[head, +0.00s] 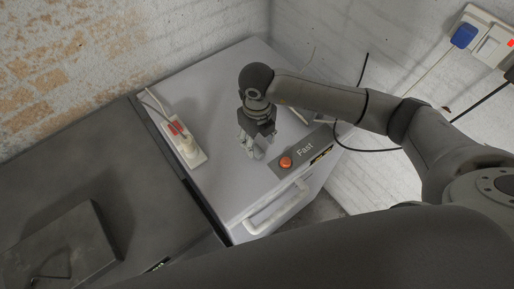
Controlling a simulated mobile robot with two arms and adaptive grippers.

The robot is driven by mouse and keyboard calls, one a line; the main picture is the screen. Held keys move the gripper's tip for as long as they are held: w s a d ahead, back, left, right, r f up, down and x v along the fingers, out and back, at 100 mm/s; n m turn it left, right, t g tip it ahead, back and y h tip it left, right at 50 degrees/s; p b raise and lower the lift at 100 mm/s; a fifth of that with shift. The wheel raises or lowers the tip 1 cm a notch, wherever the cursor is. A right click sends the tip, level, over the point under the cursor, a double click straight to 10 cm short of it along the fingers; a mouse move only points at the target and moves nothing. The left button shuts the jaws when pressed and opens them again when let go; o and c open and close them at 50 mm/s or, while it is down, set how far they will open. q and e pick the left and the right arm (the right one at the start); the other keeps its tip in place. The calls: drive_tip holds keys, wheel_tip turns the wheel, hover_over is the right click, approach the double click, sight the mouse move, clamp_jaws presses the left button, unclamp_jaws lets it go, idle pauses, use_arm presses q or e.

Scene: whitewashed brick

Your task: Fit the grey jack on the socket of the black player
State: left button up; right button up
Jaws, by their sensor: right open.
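My right gripper (252,146) points down over the light grey cabinet top (225,190), left of the orange button (286,162). It is open, and I see nothing held in it. The grey jack and the socket cannot be made out; the arm hides part of the cabinet top. I cannot identify the black player for certain. My left gripper is not in view.
A white power strip (197,158) with a red switch lies at the cabinet's left. A dark flat box (60,248) rests on the dark surface (135,215) at left. A blue plug (463,36) sits in the wall outlet. Loose cables hang at right. The cabinet's front left top is clear.

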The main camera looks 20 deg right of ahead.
sight(259, 151)
drive_tip(key=shift+f, duration=0.6)
drive_tip(key=shift+d+f+p, duration=0.1)
drive_tip(key=shift+f+p, duration=0.3)
drive_tip(key=shift+p, duration=0.1)
wheel_tip(259, 151, down, 3)
drive_tip(key=shift+s+d+f+p, duration=0.15)
drive_tip(key=shift+f+p, duration=0.05)
drive_tip(key=shift+p, duration=0.5)
drive_tip(key=shift+f, duration=0.5)
drive_tip(key=c, duration=1.1)
drive_tip(key=shift+r, duration=0.2)
